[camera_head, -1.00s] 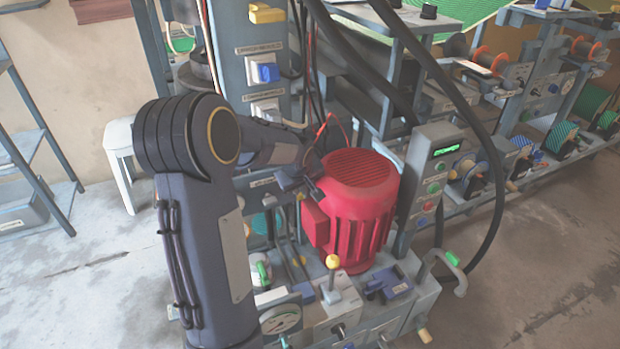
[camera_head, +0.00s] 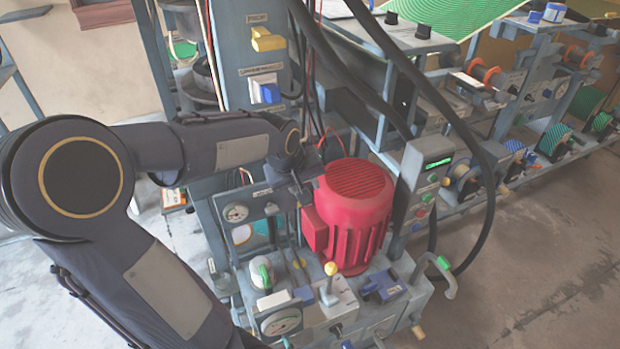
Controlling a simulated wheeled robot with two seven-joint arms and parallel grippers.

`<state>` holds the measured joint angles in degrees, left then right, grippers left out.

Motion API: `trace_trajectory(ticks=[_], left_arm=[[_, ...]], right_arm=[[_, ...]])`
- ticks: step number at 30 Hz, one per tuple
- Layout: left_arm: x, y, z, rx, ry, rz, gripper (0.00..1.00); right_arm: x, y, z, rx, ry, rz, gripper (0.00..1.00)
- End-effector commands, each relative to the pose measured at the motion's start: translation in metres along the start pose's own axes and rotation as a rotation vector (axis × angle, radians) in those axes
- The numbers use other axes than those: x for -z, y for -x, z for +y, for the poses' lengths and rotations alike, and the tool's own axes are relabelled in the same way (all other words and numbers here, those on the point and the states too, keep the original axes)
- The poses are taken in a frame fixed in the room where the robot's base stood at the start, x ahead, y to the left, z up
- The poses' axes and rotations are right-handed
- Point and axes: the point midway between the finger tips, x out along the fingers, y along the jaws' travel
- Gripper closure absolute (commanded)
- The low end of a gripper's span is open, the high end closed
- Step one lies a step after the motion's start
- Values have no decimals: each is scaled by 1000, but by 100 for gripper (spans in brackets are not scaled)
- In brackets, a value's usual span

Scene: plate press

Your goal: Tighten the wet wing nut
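I cannot make out a wing nut for certain, wet or dry. My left arm comes in from the left and reaches across to the red motor (camera_head: 354,205). My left gripper (camera_head: 303,190) is small and dark, at the motor's upper left side. I cannot tell whether it touches the motor or whether its fingers are open or shut. A yellow handle (camera_head: 267,40) and a blue handle (camera_head: 266,90) sit on the labelled grey column (camera_head: 246,20) above the arm. My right gripper is not in view.
A control box (camera_head: 427,165) with a green display and buttons stands right of the motor. Black hoses (camera_head: 490,200) loop around it. The base in front carries a yellow-knobbed lever (camera_head: 330,269) and a gauge (camera_head: 281,322). Floor at the lower right (camera_head: 540,280) is clear.

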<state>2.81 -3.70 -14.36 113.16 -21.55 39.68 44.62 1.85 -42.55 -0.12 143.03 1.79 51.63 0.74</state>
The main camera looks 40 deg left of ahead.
Motion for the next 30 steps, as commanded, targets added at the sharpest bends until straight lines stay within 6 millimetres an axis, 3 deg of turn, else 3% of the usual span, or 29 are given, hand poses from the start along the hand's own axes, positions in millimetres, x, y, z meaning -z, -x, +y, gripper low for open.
trace_trajectory(ticks=[1,16,22,30], left_arm=[[-4,15,3,-13,-16,-8,68],[-56,96,16,-127,-210,-87,68],[-71,113,18,-157,-266,-104,68],[-78,118,18,-169,-288,-110,68]], right_arm=[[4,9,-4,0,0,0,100],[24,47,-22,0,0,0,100],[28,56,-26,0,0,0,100],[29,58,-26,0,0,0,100]])
